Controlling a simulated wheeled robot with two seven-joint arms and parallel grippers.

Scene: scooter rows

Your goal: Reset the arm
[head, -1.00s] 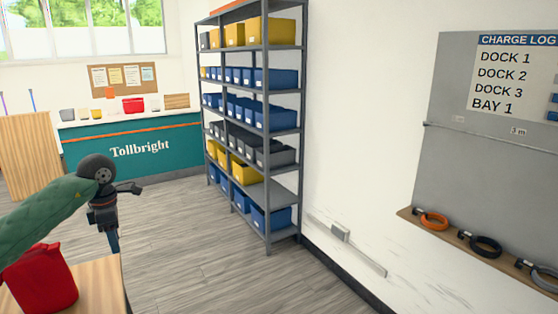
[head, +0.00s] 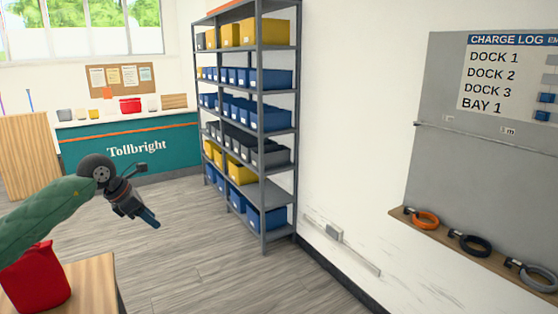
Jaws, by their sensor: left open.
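My left arm, in a green quilted sleeve, comes in from the left in the head view. My left gripper (head: 150,196) is open and empty, held in the air over the floor to the right of the wooden table. Its fingers point right and downward. My right gripper and arm are not in view.
A red container (head: 36,280) stands on the wooden table (head: 92,285) at the lower left, below my left arm. A shelf rack (head: 262,130) with bins stands mid-view. A wall ledge (head: 440,230) holds several ring-shaped locks. The grey floor (head: 210,270) between is clear.

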